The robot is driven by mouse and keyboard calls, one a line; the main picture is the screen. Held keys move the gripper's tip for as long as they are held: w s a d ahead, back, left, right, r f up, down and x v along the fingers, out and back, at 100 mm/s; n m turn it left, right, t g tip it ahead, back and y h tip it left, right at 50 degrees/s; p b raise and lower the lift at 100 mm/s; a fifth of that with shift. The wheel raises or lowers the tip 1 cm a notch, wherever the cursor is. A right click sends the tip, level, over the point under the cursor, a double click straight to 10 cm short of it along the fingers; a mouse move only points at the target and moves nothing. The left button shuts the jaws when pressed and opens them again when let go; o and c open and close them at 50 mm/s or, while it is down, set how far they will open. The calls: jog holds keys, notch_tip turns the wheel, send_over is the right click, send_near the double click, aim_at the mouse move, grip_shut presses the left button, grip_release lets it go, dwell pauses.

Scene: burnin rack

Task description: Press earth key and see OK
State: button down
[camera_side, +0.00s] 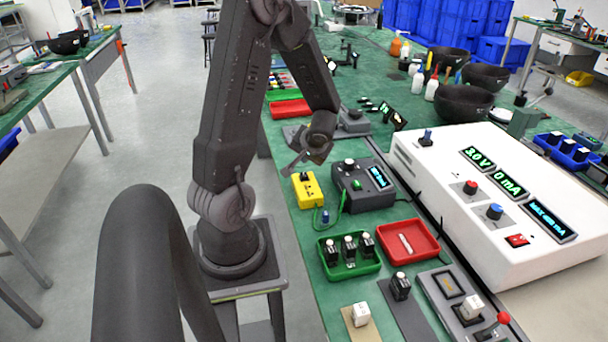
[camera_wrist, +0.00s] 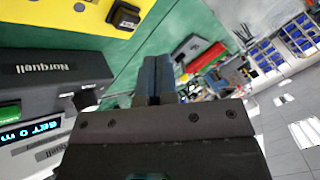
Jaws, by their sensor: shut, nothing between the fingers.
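A yellow box (camera_side: 308,190) with a black key (camera_side: 304,177) on top stands on the green bench. Beside it is a dark grey tester (camera_side: 370,199) with a green key (camera_side: 356,184) and a lit blue display (camera_side: 378,177). I cannot tell which key is the earth key, and no OK is readable. In the wrist view the yellow box (camera_wrist: 65,12) and its black key (camera_wrist: 124,16) are at top left, with the tester (camera_wrist: 55,72) below. My gripper (camera_side: 289,171) is shut and empty, above and apart from the yellow box; its fingers (camera_wrist: 158,72) show together.
A green tray (camera_side: 348,268) with several dark modules and a red tray (camera_side: 408,243) lie in front. A large white power supply (camera_side: 500,195) fills the right. A green cord (camera_side: 318,219) loops beside the yellow box.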

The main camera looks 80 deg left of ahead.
aim_at(305, 173)
jog(key=shift+f, duration=1.05)
jog(key=shift+f, duration=0.15)
dwell(1.2)
jog(key=shift+f, duration=0.25)
jog(key=shift+f, duration=0.45)
dwell(0.7)
jog(key=shift+r, duration=0.9)
jog(key=shift+r, duration=0.1)
jog(key=shift+r, duration=2.4)
